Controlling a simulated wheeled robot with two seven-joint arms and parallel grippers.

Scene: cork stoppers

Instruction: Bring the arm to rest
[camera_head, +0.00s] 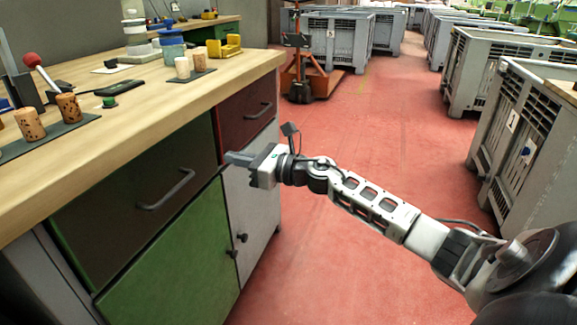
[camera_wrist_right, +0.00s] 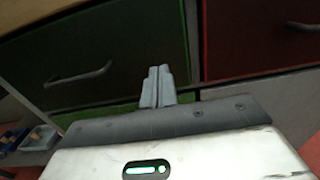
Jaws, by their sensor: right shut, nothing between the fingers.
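My right gripper (camera_head: 232,160) is shut and empty. It is held in front of the workbench cabinet, below the edge of the wooden top, near the seam between the dark drawer (camera_head: 135,190) and the red drawer (camera_head: 245,105). In the right wrist view its fingers (camera_wrist_right: 158,86) are together, with the drawer fronts behind them. Whether the fingertips touch the cabinet I cannot tell. My right arm (camera_head: 375,208) reaches in from the lower right. My left gripper is not in view.
On the wooden bench top (camera_head: 150,125) stand speckled corks (camera_head: 30,124) on a dark strip, paler corks (camera_head: 182,67) on another, a yellow holder (camera_head: 224,46) and a red-knobbed lever (camera_head: 32,60). Grey crates (camera_head: 490,65) line the right. An orange pallet truck (camera_head: 300,80) stands behind. Red floor between is clear.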

